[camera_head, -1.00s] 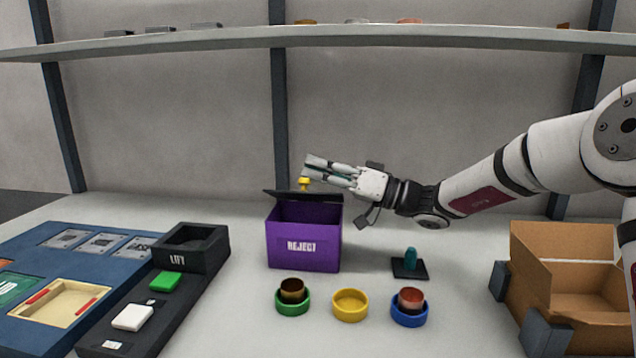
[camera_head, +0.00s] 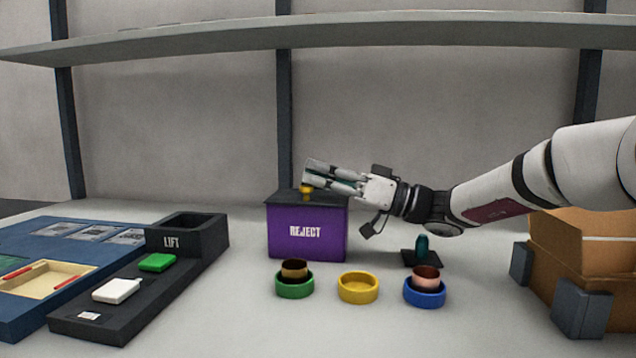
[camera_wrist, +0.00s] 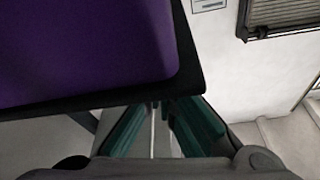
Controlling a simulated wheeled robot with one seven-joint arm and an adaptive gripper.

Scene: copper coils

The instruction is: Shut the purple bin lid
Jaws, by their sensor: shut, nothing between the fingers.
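The purple bin (camera_head: 305,233) marked REJECT stands in the middle of the table. Its dark lid (camera_head: 284,196) lies flat, or very nearly so, across the top, and the bin's inside is hidden. A yellow knob (camera_head: 306,193) stands up on the lid. My gripper (camera_head: 310,172) is shut and empty, reaching in from the right just above the lid by the knob. Whether it touches the lid or knob I cannot tell. The wrist view shows my green-padded fingers (camera_wrist: 160,106) beside a dark edge (camera_wrist: 190,60) with a purple surface (camera_wrist: 85,50).
In front of the bin are a green ring (camera_head: 294,287) and a blue ring (camera_head: 425,293) with copper-coloured pieces, and an empty yellow ring (camera_head: 358,288). The LIFT tray (camera_head: 172,243) is left, a cardboard box (camera_head: 570,245) right. A shelf (camera_head: 330,30) runs overhead.

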